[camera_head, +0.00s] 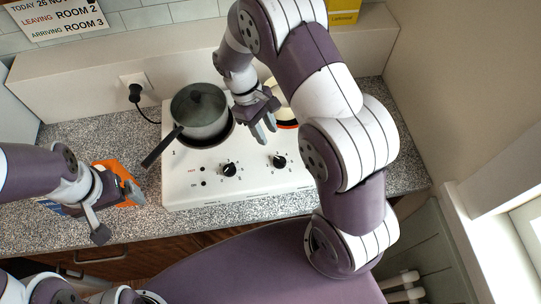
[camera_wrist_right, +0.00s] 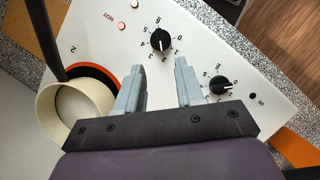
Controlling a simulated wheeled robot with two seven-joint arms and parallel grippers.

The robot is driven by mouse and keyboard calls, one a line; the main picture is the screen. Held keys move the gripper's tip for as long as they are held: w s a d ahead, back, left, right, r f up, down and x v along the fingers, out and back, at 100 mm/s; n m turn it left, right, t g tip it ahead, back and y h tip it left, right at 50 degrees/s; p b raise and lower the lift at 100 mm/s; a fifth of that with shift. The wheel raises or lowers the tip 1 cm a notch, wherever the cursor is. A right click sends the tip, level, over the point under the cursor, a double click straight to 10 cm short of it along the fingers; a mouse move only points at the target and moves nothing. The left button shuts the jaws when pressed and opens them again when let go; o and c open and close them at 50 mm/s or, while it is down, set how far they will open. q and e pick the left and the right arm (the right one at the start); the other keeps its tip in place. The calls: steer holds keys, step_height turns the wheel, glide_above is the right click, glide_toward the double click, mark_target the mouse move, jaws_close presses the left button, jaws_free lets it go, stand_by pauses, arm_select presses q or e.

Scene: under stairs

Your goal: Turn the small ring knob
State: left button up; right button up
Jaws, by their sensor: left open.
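A white two-ring hob (camera_head: 250,188) stands on the counter. Its front carries two black knobs, a left one (camera_head: 229,169) and a right one (camera_head: 278,161). Both knobs also show in the right wrist view, one in line with the gap between my fingers (camera_wrist_right: 160,41) and one off to the right (camera_wrist_right: 221,85). I cannot tell which belongs to the small ring. My right gripper (camera_head: 267,131) is open and empty above the hob, behind the knobs; its fingers (camera_wrist_right: 158,75) are apart. My left gripper (camera_head: 117,213) is open at the left, over the counter's front.
A lidded pot (camera_head: 200,108) sits on the left ring, its dark handle (camera_head: 161,148) reaching front-left. A cream vessel (camera_wrist_right: 75,112) is at an orange-edged ring, partly behind my right arm in the head view. An orange object (camera_head: 128,172) lies beside my left gripper. A plug (camera_head: 135,92) is at the wall.

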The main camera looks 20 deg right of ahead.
mark_target(278, 158)
steer(key=x, duration=0.3)
steer(key=shift+f+b, duration=0.35)
steer(key=p+x, duration=0.1)
steer(key=x, duration=0.3)
steer(key=shift+s+f+p, duration=0.1)
steer(key=shift+f+p, duration=0.25)
steer(key=shift+p, duration=0.05)
steer(key=shift+s+d+f, duration=0.1)
steer(key=shift+d+f, duration=0.05)
steer(key=shift+f, duration=0.1)
arm_select(q)
steer(key=shift+a+f, duration=0.1)
steer(key=shift+f, duration=0.5)
arm_select(e)
jaws_close()
